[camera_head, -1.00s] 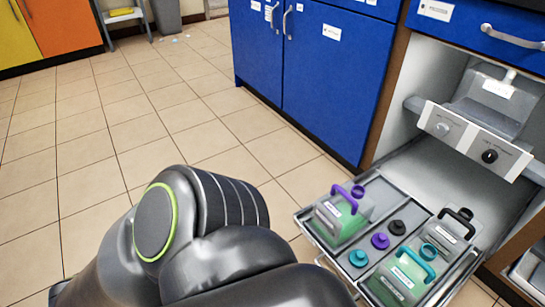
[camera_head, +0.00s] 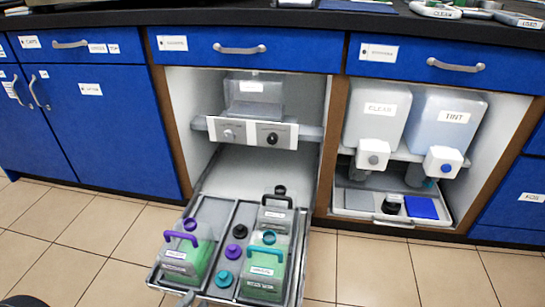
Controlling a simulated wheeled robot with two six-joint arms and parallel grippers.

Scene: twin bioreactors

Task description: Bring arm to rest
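No gripper of mine shows clearly in the head view. A dark rounded piece at the bottom left corner and a dark sliver at the bottom right corner look like parts of my arms. The pulled-out tray (camera_head: 154,270) is in the lower middle. It holds a purple-handled container with green contents (camera_head: 187,256), a teal-handled green container (camera_head: 263,274), a black-handled container (camera_head: 275,218) and several loose caps, among them a purple one (camera_head: 233,251). A grey piece at its front edge is cut by the frame.
Behind the tray a clear vessel (camera_head: 253,97) sits above a panel with two knobs (camera_head: 252,134). In the right bay stand a CLEAR tank (camera_head: 377,112) and a TINT tank (camera_head: 446,118) above a small tray (camera_head: 352,205). The tiled floor (camera_head: 380,270) is free right of the pulled-out tray.

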